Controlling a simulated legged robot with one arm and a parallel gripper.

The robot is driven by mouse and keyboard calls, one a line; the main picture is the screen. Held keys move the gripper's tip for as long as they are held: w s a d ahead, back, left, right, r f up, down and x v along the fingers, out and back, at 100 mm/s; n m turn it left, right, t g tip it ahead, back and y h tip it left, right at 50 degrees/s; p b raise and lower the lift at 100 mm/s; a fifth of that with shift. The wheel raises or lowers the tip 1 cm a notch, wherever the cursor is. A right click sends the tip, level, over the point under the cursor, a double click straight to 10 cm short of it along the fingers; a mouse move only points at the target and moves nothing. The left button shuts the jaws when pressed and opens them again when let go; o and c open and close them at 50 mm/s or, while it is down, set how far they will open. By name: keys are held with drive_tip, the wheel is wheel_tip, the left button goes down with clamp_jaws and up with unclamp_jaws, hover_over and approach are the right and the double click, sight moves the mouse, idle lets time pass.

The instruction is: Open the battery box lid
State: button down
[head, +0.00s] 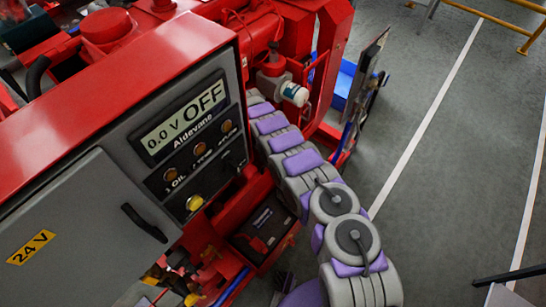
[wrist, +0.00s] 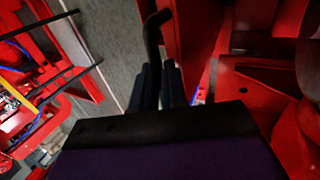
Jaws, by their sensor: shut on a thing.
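In the wrist view my gripper (wrist: 159,75) points away from the camera, its two dark fingers closed around a black bent handle (wrist: 153,38). The handle rises from between the fingers and hooks over at its top. Red metal is close beside it on the right. I cannot tell clearly which part the handle belongs to, and no battery box lid can be made out for certain. In the head view my gripper is hidden behind the red and grey cabinet. A grey door (head: 85,245) there carries a yellow 24 V label (head: 31,247) and a black handle (head: 145,223); it looks shut.
The control panel (head: 190,135) reads 0.0 V OFF. My arm runs close along the cabinet's right side. A white-capped part (head: 294,94) and red frame parts stand near it. A dark labelled box (head: 265,225) sits low beside my arm. Grey floor (head: 440,130) on the right is open.

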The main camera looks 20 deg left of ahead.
drive_tip(key=shift+s+f, duration=0.2)
drive_tip(key=shift+f, duration=0.1)
drive_tip(key=c, duration=1.2)
unclamp_jaws()
drive_tip(key=shift+w+a, duration=0.15)
drive_tip(key=shift+a, duration=0.05)
drive_tip(key=shift+o, duration=0.2)
drive_tip(key=shift+w+d+r, duration=0.15)
drive_tip(key=shift+d, duration=0.15)
